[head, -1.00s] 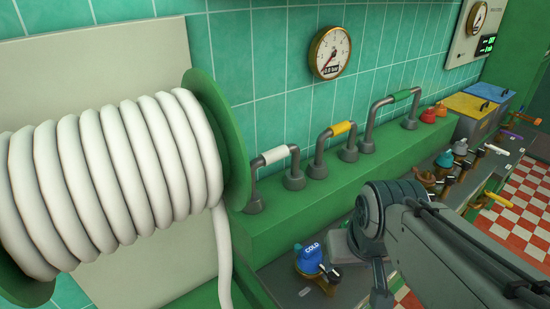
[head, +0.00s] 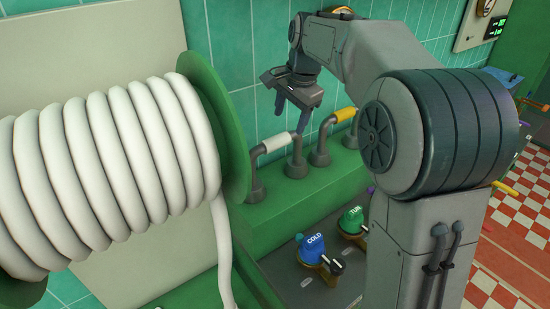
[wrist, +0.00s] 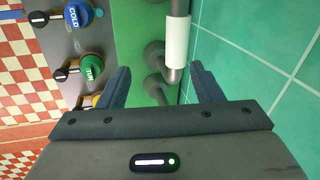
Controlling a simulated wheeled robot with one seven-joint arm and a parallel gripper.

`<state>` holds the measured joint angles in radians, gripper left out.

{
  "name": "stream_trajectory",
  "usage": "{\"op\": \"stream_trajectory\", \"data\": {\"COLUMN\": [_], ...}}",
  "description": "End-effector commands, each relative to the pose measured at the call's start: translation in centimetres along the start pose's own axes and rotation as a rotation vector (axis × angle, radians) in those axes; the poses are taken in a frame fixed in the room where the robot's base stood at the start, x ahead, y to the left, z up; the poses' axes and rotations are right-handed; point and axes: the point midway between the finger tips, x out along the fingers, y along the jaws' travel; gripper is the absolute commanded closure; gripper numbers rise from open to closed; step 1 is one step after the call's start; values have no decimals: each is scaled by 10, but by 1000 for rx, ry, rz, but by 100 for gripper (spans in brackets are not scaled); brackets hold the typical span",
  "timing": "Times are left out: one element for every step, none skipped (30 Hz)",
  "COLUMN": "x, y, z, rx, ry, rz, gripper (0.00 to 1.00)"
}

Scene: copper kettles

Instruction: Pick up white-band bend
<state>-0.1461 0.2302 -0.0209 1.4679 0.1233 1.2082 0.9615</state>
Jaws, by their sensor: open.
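The white-band bend is a grey U-shaped pipe with a white sleeve (head: 274,145), upright on two round feet on the green ledge (head: 250,228) along the tiled wall. My gripper (head: 290,118) is above its right end in the head view, pointing down with its fingers apart and nothing between them. In the wrist view the white band (wrist: 176,42) lies ahead of my gripper (wrist: 158,80), beyond the gap between the fingertips. A grey foot of the bend shows there too.
The yellow-band bend (head: 343,116) stands close on the right. A large white hose reel (head: 110,165) fills the left. Valves with a blue COLD knob (head: 311,247) and a green knob (head: 352,219) sit on the lower counter. The tiled wall (head: 240,70) is close behind.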

Motion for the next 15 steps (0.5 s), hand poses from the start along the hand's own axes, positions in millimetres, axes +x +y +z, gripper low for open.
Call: {"op": "stream_trajectory", "data": {"x": [4, 6, 7, 8, 9, 11, 13, 16, 22, 26, 32, 40, 46, 53, 60], "y": [-9, -13, -18, -20, -22, -24, -25, -26, -26, -26, -26, -25, -26, -26, -26], "z": [-3, -4, -4, -5, -5, -6, -6, -6, -6, -5, -5, -5, -5, -4, -4], "rx": [24, 37, 54, 62, 70, 78, 81, 83, 85, 85, 85, 85, 85, 85, 84], "ry": [-5, -7, -10, -12, -13, -15, -16, -17, -17, -18, -18, -18, -18, -19, -18], "rz": [0, 0, 0, 0, 0, 0, 1, 1, 2, 3, 3, 4, 3, 4, 4], "gripper": [40, 40, 40, 40, 40, 40, 40, 40, 40, 40, 40, 40, 40, 40, 40]}}
